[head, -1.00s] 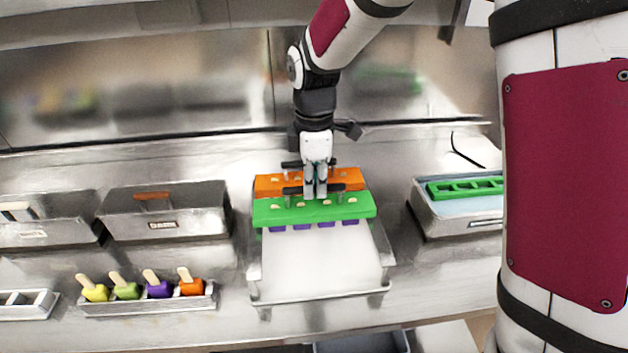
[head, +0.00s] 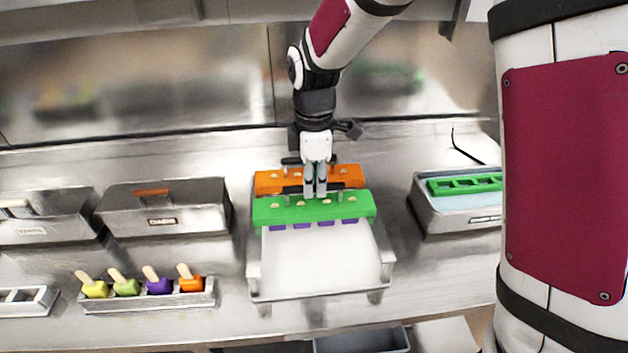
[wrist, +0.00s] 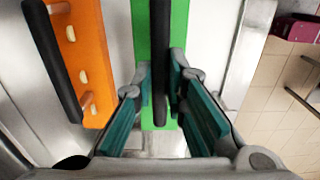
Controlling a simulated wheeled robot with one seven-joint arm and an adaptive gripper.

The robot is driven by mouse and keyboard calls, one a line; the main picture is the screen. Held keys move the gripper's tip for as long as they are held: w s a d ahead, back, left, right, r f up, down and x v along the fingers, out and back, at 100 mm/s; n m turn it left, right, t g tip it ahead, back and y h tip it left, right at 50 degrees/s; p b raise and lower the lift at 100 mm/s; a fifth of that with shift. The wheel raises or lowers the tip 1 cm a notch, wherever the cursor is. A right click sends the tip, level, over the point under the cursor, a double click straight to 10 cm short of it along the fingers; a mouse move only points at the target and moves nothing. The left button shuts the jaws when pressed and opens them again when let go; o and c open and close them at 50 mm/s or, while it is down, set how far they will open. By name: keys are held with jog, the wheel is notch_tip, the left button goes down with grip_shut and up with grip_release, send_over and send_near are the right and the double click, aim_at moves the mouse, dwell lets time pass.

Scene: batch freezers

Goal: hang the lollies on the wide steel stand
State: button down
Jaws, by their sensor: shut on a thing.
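My gripper (head: 315,190) is shut on the black handle of the green lolly holder (head: 285,212). The wrist view shows the dark handle between the teal finger pads (wrist: 172,110) above the green bar (wrist: 143,35). Several purple lollies (head: 325,223) show below its front edge, with pale stick ends on top. Behind it an orange holder (head: 265,180) with its own handle and stick ends sits across the wide steel stand (head: 253,275). The green bar lies across the stand's rails or just above them; I cannot tell which.
A small rack (head: 150,305) with yellow, green, purple and orange lollies stands at front left. Lidded steel boxes (head: 165,208) stand behind it. A steel tub with a green frame (head: 465,185) stands at right. The front part of the stand is clear.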

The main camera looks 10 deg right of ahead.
dwell(0.3)
jog(key=c, duration=1.5)
grip_release()
jog(key=shift+c, duration=0.2)
notch_tip(320, 180, up, 12)
